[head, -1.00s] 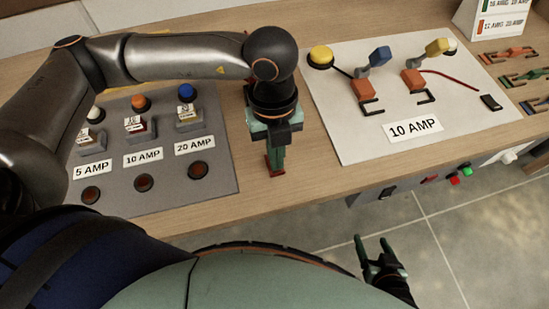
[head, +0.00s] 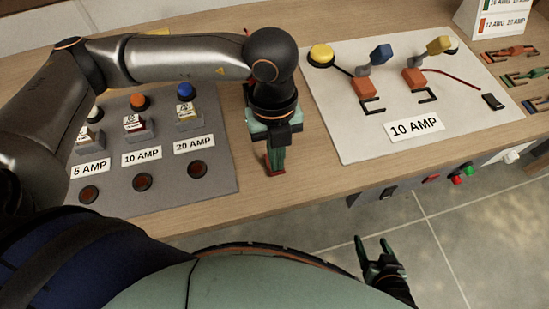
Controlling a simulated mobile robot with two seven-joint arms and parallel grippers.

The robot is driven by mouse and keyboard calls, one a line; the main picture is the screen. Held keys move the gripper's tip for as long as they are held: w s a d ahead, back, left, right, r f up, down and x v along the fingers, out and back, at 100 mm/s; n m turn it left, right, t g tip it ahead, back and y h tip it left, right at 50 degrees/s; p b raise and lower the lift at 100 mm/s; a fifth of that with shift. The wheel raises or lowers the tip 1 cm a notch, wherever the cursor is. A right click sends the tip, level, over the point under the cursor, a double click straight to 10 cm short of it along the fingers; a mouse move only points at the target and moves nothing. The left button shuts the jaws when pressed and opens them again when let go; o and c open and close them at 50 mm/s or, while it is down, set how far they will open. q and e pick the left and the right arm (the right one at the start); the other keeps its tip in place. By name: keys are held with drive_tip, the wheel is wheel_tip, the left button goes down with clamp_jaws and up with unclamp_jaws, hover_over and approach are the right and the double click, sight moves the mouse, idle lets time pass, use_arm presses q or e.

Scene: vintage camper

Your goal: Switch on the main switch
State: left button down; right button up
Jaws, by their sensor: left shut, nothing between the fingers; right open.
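Under the bench's front edge is a grey front panel (head: 410,186) with a black rocker switch (head: 388,193), a red switch (head: 431,179), a red button (head: 456,180), a green button (head: 468,170) and a white knob (head: 512,156). A small black switch (head: 493,101) also sits on the white board. I cannot tell which is the main switch. My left gripper (head: 273,168) is shut and empty, pointing down over the bench between the two boards. My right gripper (head: 376,247) is open and empty, low in front of the bench, apart from the panel.
The grey board (head: 222,175) at left bears coloured buttons, 5, 10 and 20 AMP labels and dark round lamps. The white board (head: 350,140) carries a 10 AMP label, yellow and blue parts and a red wire. Coloured clips (head: 520,77) lie at right. Tiled floor (head: 480,230) in front is clear.

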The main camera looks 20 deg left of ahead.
use_arm(q)
drive_tip(key=shift+f+b, duration=0.5)
drive_tip(key=shift+f, duration=0.05)
drive_tip(key=shift+r, duration=0.1)
drive_tip(key=shift+r+p, duration=2.3)
drive_tip(key=shift+r, duration=1.2)
